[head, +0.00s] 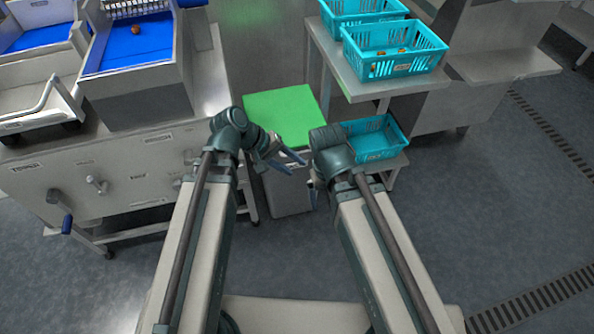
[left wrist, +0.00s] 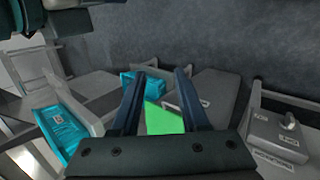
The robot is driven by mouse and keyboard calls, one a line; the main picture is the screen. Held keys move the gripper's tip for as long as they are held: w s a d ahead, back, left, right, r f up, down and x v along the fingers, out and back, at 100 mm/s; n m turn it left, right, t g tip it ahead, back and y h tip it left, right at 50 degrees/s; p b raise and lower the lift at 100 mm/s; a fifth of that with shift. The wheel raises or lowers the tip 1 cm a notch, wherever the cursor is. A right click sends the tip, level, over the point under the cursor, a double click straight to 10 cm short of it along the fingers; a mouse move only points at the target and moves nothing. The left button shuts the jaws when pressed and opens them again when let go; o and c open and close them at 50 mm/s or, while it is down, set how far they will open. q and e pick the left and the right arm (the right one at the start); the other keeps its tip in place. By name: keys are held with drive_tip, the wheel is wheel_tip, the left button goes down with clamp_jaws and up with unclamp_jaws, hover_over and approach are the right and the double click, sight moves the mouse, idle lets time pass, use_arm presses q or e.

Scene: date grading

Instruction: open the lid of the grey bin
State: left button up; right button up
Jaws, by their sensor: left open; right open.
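The grey bin (head: 288,193) stands on the floor ahead, between the steel machine and the basket rack. My left gripper (head: 297,164) is open and empty, in front of the bin's near side in the head view. In the left wrist view, the green panel (left wrist: 163,120) shows between the open fingers (left wrist: 160,74), with the bin's grey side (left wrist: 217,92) to the right. My right gripper (head: 314,190) is low at the bin's right; its fingers are mostly hidden by its wrist.
A steel machine (head: 105,185) with a blue-handled crank stands left of the bin. At right, a rack holds turquoise baskets on top (head: 393,55), and another basket (head: 368,138) sits low close beside the bin. Open floor lies at the right (head: 490,210).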

use_arm(q)
drive_tip(key=w+a+f+n+t+h+b, duration=0.4)
drive_tip(key=f+b, duration=0.3)
drive_tip(key=b, duration=0.5)
drive_tip(key=w+a+f+n+t+h+b, duration=0.1)
drive_tip(key=w+a+f+n+t+b, duration=0.45)
drive_tip(key=b, duration=0.65)
drive_tip(key=shift+g, duration=0.85)
drive_tip(key=x, duration=0.4)
drive_tip(key=b+x, duration=0.1)
drive_tip(key=x, duration=0.4)
drive_tip(key=f+b+x, duration=0.1)
drive_tip(key=x, duration=0.3)
drive_tip(key=shift+f, duration=0.1)
clamp_jaws()
